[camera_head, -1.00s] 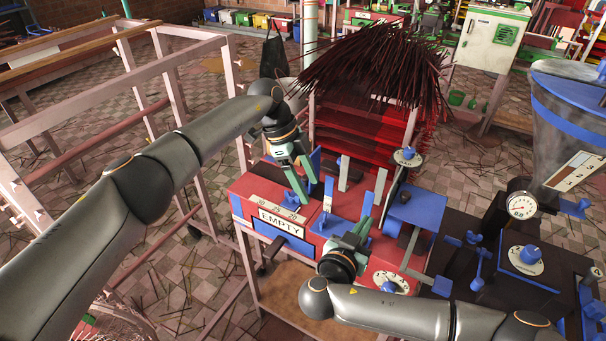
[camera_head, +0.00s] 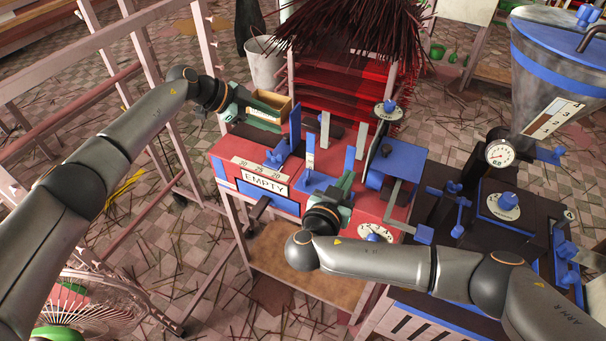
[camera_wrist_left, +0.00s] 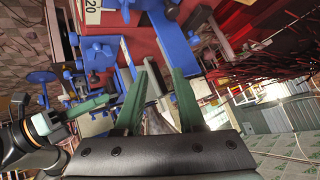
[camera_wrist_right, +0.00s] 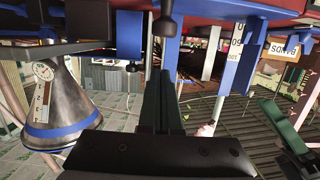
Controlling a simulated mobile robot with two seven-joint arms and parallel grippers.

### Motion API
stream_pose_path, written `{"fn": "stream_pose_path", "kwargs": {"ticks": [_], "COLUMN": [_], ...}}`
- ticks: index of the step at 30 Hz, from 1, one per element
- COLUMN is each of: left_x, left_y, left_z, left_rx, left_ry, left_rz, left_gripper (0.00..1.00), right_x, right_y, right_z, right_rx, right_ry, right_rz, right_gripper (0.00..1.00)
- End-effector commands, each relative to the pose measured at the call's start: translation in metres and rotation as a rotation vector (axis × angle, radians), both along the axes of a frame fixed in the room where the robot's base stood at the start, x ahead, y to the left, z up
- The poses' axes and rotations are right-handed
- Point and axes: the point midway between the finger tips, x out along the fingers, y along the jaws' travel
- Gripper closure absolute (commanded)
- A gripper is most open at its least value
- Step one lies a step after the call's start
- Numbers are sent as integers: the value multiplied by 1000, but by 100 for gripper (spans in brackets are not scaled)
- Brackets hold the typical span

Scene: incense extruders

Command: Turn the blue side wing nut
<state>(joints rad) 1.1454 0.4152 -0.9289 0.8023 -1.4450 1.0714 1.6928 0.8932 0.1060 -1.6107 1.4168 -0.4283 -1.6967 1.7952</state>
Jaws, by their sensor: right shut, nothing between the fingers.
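A blue wing-nut-like part (camera_head: 276,157) sits on the left side of the red extruder (camera_head: 232,150), by the number scale. Blue knobs also show in the left wrist view (camera_wrist_left: 99,52), but I cannot tell which is the side wing nut. My left gripper (camera_head: 272,117) is above and left of the blue part, apart from it. Its fingers are spread and empty in the left wrist view (camera_wrist_left: 160,95). My right gripper (camera_head: 346,184) is low over the extruder's front, beside blue upright plates. Its fingers are together and empty in the right wrist view (camera_wrist_right: 162,95).
Blue and metal plates (camera_head: 310,155) stand up between my grippers. A black machine (camera_head: 500,225) with a gauge and blue handles stands at the right. A rack of dark incense sticks (camera_head: 345,35) is behind. A wooden box (camera_head: 270,103) lies behind the left gripper.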

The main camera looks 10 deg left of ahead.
Motion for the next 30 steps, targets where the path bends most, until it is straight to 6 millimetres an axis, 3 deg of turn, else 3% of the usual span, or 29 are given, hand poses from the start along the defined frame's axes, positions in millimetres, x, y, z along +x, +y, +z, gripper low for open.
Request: {"fn": "stream_pose_path", "kwargs": {"ticks": [6,8,15,20,25,30], "left_x": [32,32,-2,-41,-94,-157], "left_y": [74,79,37,23,10,-43], "left_z": [9,1,-59,-86,-105,-116], "left_rx": [-224,-260,-377,-473,-579,-682], "left_ry": [-208,-246,-326,-371,-398,-366], "left_rz": [336,402,583,734,909,984], "left_gripper": [61,61,61,61,61,61], "right_x": [0,0,0,0,0,0], "right_y": [0,0,0,0,0,0], "right_z": [0,0,0,0,0,0], "right_rx": [0,0,0,0,0,0], "right_ry": [0,0,0,0,0,0], "right_rz": [0,0,0,0,0,0], "right_gripper": [100,100,100,100,100,100]}}
